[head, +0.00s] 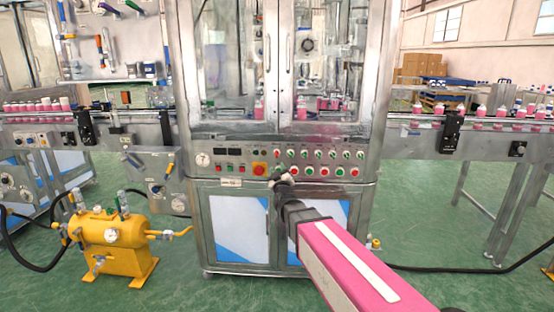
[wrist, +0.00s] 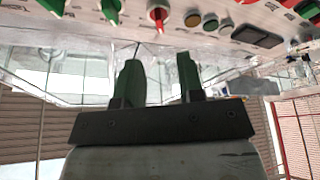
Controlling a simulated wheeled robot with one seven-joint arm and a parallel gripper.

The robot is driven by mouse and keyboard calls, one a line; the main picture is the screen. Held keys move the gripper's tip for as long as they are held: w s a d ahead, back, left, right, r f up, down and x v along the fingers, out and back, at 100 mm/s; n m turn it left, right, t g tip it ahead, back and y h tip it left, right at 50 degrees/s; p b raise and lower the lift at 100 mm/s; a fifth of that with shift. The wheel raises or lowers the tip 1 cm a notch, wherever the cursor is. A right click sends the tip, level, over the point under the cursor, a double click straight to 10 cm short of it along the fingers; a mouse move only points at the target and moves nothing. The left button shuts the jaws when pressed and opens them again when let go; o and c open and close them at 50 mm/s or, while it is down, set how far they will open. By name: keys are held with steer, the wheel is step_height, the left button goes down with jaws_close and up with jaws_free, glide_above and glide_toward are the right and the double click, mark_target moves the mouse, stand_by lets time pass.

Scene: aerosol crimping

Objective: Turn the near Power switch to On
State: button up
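The control panel (head: 232,160) is a metal strip across the middle of the central machine, with rows of small red, green and white controls. Its lettering is too small to read, so I cannot tell which control is the near Power switch. My gripper (head: 281,179) is in front of the panel's lower edge. In the wrist view, my gripper (wrist: 159,62) shows two green-and-black fingers, apart and with nothing between them. Beyond the fingertips, a red knob (wrist: 157,18) and a green knob (wrist: 111,11) stick out of the panel. The fingers appear clear of both.
A red button on a yellow plate (head: 259,169) sits close to my gripper. Glass doors (head: 300,70) are above the panel and cabinet doors (head: 238,225) below. Conveyors with pink bottles run on both sides. A yellow tank (head: 110,232) stands on the floor at left.

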mark_target(276, 155)
steer(key=x, duration=0.8)
steer(key=shift+w, duration=0.15)
jaws_close()
